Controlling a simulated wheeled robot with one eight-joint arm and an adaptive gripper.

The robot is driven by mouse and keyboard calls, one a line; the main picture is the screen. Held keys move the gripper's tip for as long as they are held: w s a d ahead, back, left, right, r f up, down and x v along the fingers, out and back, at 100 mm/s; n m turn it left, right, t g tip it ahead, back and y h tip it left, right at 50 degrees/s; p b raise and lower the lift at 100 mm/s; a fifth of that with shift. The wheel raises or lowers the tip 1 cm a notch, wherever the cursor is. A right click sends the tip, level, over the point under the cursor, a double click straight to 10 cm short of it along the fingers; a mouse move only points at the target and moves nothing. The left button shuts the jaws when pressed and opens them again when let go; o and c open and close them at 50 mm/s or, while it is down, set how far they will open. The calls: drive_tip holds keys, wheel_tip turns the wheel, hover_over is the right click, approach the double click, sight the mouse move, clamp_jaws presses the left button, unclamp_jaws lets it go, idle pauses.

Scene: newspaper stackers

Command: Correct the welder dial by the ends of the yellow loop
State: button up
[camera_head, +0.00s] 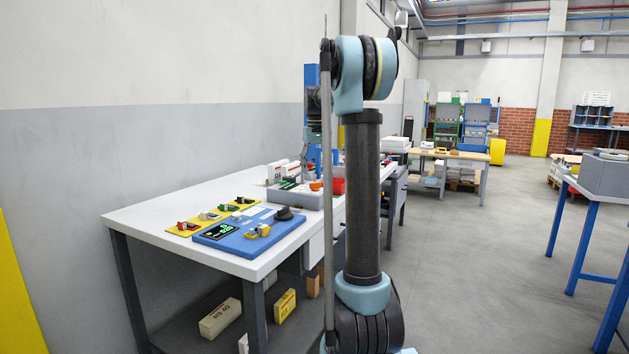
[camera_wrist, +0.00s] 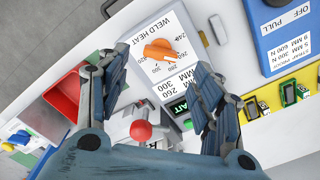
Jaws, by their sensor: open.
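The welder dial (camera_wrist: 158,50) is an orange knob on a white plate marked WELD HEAT, in the upper middle of the wrist view. Numbers from about 240 to 320 ring it; its exact setting is hard to read. My gripper (camera_wrist: 160,64) is open and empty, with one finger on each side of the dial in the picture; contact is not visible. The ends of a loop cannot be made out. A white card (camera_wrist: 178,84) with printed numbers is below the dial.
A red bin (camera_wrist: 68,92) stands left of the fingers. A red ball knob (camera_wrist: 141,131) is low between them. A blue panel (camera_wrist: 285,35) marked OFF PULL is at upper right. A yellow mat (camera_head: 212,215) with several small samples lies on the white bench (camera_head: 150,215).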

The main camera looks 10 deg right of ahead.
wheel_tip(320, 180, up, 6)
idle(0.4)
drive_tip(key=s+f+t, duration=0.1)
drive_tip(key=s+f, duration=0.4)
drive_tip(key=s, duration=0.8)
drive_tip(key=s+f, duration=0.5)
drive_tip(key=s, duration=0.8)
drive_tip(key=s+f+m+t, duration=0.1)
drive_tip(key=s+f, duration=1.7)
drive_tip(key=f, duration=0.2)
drive_tip(key=shift+s+a+f+m, duration=0.15)
drive_tip(key=shift+a+f+m, duration=0.15)
drive_tip(key=shift+f, duration=0.05)
